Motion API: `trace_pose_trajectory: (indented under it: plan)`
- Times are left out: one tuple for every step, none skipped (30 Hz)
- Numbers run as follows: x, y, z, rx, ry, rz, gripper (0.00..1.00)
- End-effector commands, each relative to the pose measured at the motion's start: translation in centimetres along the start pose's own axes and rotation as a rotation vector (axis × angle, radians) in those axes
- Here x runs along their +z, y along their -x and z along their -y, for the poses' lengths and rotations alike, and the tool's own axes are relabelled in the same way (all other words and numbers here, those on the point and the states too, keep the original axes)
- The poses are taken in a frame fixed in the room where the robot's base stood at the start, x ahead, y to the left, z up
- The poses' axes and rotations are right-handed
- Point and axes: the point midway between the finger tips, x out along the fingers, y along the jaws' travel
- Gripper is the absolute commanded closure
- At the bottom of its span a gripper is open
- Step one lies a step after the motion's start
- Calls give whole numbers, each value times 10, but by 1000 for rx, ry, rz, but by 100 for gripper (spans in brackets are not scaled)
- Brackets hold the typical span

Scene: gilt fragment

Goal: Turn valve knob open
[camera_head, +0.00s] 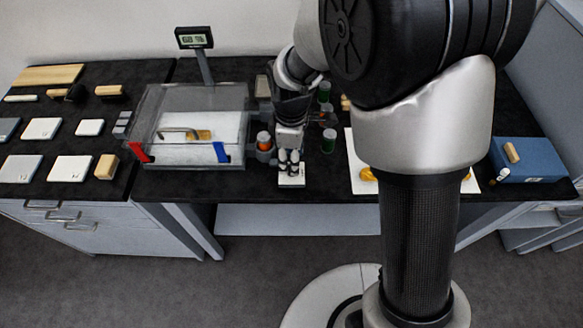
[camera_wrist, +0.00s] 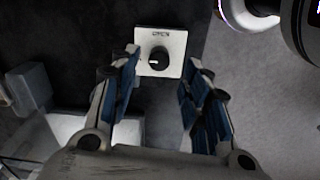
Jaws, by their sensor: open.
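The valve knob (camera_wrist: 158,57) is a small black round knob with a pale mark on its left side. It sits on a square white plate (camera_wrist: 171,40) with dark lettering, too small to read surely, along its far edge. My gripper (camera_wrist: 161,66) is open, with its blue-padded fingers on either side of the plate in the wrist view. The fingers look apart from the knob. In the head view my gripper (camera_head: 289,162) hangs over the white plate (camera_head: 292,182) at the table's front edge, and the knob is hidden behind the fingers.
A clear box (camera_head: 192,158) with red and blue clips stands left of my gripper. An orange-topped jar (camera_head: 264,141) is close on its left, and green-capped vials (camera_head: 328,141) are on its right. A blue box (camera_head: 528,160) is at the far right.

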Motion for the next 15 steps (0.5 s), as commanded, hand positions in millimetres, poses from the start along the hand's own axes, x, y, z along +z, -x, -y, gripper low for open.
trace_pose_trajectory:
  plan:
    - [0,-14,0,-2,0,1,57]
    - [0,-18,0,-2,0,1,57]
    - [0,-24,0,-1,0,1,57]
    - [0,-28,0,-1,0,1,57]
    - [0,-32,0,-1,0,1,57]
    - [0,-36,0,-1,-1,1,57]
    - [0,-38,0,-1,-1,1,57]
    - [0,-40,0,0,-1,0,57]
    - [0,-42,0,0,-1,0,57]
    - [0,-43,0,1,-1,0,57]
    - [0,-44,0,1,-1,0,57]
    - [0,-45,0,1,-1,0,57]
    - [0,-45,0,1,-1,0,57]
    - [0,-46,0,1,-1,0,57]
    - [0,-45,0,1,-1,0,57]
